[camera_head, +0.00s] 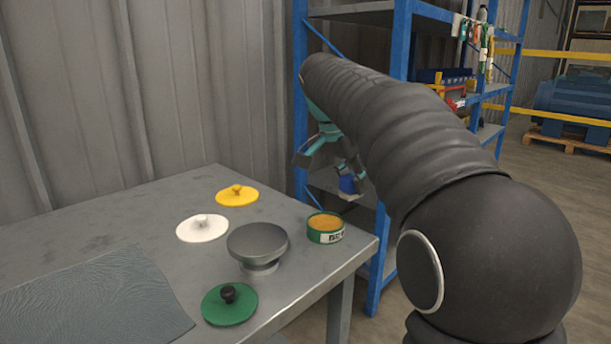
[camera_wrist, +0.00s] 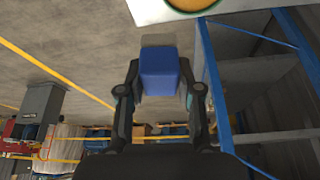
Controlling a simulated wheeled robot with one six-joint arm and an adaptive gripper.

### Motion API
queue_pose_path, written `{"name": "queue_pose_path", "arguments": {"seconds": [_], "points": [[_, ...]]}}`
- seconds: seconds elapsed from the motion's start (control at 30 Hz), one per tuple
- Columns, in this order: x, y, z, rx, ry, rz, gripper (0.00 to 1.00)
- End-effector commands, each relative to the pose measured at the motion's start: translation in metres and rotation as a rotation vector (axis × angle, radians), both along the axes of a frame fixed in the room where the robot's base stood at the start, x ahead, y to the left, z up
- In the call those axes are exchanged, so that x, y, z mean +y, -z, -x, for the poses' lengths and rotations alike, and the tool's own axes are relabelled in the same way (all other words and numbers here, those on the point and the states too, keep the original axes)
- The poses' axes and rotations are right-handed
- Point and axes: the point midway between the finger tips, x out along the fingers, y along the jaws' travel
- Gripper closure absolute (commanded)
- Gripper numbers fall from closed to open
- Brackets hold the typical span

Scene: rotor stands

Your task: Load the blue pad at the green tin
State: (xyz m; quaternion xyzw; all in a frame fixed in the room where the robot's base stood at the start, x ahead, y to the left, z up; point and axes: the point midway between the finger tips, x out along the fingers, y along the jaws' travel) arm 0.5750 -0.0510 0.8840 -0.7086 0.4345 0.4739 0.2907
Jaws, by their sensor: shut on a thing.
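My gripper (camera_head: 343,168) is shut on the blue pad (camera_head: 347,185), which hangs in the air beyond the table's far right corner. In the wrist view the blue pad (camera_wrist: 159,72) sits between the two fingers of my gripper (camera_wrist: 160,90). The green tin (camera_head: 325,228) stands upright on the table near its right edge, with an orange-yellow surface inside and a label on its side. Part of the tin (camera_wrist: 195,4) shows at the top of the wrist view. The pad is apart from the tin.
On the grey table (camera_head: 120,225) are a grey round stand (camera_head: 257,242), a yellow lid (camera_head: 237,195), a white lid (camera_head: 202,228), a green lid (camera_head: 229,304) with a dark knob, and a dark mat (camera_head: 95,310). A blue-framed shelf (camera_head: 397,45) stands behind my arm.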

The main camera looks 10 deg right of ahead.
Motion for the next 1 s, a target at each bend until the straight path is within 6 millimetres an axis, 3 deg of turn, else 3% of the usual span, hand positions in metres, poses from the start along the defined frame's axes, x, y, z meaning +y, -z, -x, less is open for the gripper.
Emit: {"name": "queue_pose_path", "arguments": {"seconds": [0.1,0.27,0.8,1.0], "points": [[0.029,0.001,-0.017,-0.001,-0.095,0.001,0.93],[0.047,0.006,-0.026,-0.002,-0.155,0.0,0.93],[0.049,0.055,-0.026,-0.004,-0.159,-0.001,0.93],[0.049,0.064,-0.026,-0.003,-0.158,0.0,0.93]]}}
